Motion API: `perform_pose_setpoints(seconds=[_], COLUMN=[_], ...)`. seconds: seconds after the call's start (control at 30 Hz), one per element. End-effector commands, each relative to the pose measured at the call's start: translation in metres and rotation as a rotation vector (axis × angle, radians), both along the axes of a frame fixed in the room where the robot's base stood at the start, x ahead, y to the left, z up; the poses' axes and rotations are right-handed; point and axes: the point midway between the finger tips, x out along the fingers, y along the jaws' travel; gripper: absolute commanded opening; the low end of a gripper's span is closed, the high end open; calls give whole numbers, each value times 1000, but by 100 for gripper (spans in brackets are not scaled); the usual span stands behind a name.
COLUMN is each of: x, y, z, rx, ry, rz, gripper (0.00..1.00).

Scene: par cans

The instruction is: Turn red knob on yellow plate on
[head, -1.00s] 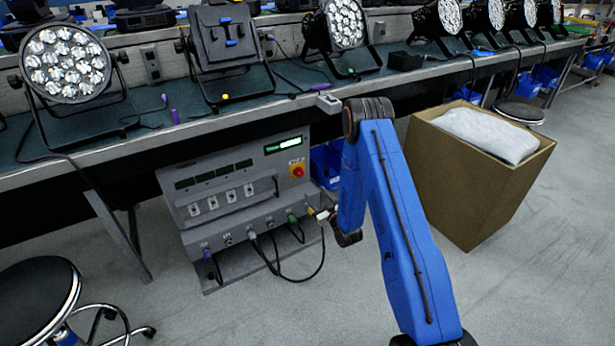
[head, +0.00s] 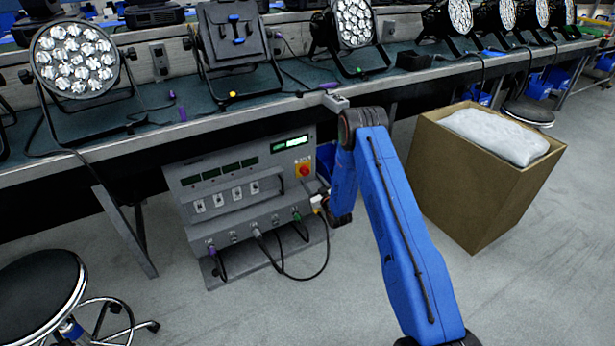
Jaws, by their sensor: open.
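The red knob (head: 303,170) sits on a small yellow plate (head: 300,163) at the upper right of a grey control panel's front. The panel (head: 240,190) stands under the workbench. My gripper (head: 325,202) is at the dark end of my blue arm, low beside the panel's right edge. It is below and to the right of the knob and apart from it. My wrist and forearm hide most of it, so its fingers do not show clearly. The knob is in plain view; the way it points is too small to tell.
Plugs and cables hang from the panel's lower edge, close to my gripper. A cardboard box (head: 480,195) stands at the right, and a black stool (head: 40,292) at the lower left. The floor in front is clear.

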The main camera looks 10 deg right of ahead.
Motion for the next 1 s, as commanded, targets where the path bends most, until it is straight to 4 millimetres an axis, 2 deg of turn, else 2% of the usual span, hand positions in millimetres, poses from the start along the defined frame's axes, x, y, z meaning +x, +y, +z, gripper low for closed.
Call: perform_pose_setpoints(seconds=[0.1, 0.33, 0.73, 0.77, 0.9, 0.93, 1.0], x=[19, 44, 50, 50, 50, 50, 50], y=[5, 12, 13, 13, 13, 13, 13], z=[0, -1, 0, 0, 0, 0, 0], rx=[0, -1, 0, 0, 0, 0, 0], ry=[-1, 0, 1, 1, 1, 1, 1], rz=[1, 1, 0, 0, 0, 0, 0], gripper=[55, 55, 55, 52, 19, 13, 13])
